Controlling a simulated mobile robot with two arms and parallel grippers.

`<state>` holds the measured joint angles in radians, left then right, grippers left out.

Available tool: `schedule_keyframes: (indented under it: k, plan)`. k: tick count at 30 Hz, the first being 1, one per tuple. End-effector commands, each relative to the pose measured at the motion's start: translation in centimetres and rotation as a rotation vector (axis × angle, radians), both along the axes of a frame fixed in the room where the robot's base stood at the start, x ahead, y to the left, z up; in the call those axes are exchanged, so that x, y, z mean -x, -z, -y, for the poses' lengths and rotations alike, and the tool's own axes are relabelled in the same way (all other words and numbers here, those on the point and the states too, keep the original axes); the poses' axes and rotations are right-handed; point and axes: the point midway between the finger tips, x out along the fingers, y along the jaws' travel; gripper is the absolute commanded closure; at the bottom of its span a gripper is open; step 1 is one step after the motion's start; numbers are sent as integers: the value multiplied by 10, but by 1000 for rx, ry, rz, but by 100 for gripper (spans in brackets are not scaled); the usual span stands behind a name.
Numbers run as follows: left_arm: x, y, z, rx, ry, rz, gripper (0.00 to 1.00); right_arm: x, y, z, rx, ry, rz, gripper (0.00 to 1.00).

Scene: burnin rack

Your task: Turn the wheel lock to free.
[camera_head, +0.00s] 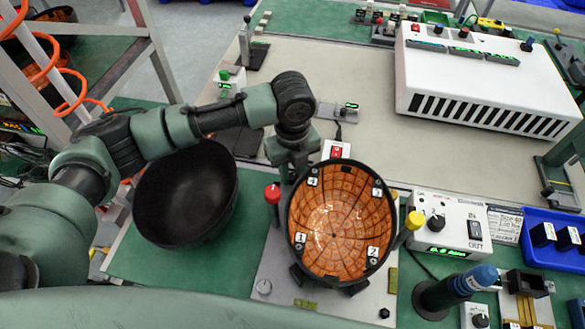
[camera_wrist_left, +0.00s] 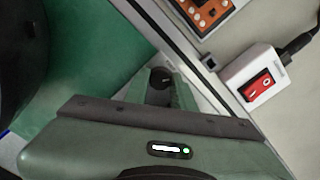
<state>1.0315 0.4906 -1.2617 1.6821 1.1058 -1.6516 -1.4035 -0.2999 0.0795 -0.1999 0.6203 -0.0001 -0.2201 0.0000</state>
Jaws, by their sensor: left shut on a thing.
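My left gripper (camera_head: 290,172) reaches down behind the upper left rim of a round bowl (camera_head: 335,215) lined with orange tiles. In the left wrist view its fingers (camera_wrist_left: 160,88) are closed around a small dark round knob (camera_wrist_left: 160,77). I cannot tell whether this knob is the wheel lock, since the gripper hides most of it. The bowl has a black rim with white numbered tags and sits on a light plate (camera_head: 265,260). A red-knobbed lever (camera_head: 272,194) stands left of the bowl, and a yellow-knobbed lever (camera_head: 413,220) stands right. My right gripper is out of view.
A black bowl (camera_head: 185,195) lies left under my arm. A red switch box (camera_head: 336,151) is close behind the tiled bowl, and also shows in the left wrist view (camera_wrist_left: 262,88). A control box (camera_head: 450,222) stands right.

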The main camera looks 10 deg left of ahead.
Motion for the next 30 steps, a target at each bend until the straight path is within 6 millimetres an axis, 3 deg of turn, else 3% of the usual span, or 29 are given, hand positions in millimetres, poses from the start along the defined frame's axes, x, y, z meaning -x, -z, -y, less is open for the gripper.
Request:
schedule_keyframes:
  k: [6,15,30]
  plan:
    - [1,-8,0,0,-134,-4,100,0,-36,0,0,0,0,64]
    - [1,-6,0,0,-345,-3,100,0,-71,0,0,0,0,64]
    - [-1,-2,0,1,-509,1,100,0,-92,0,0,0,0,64]
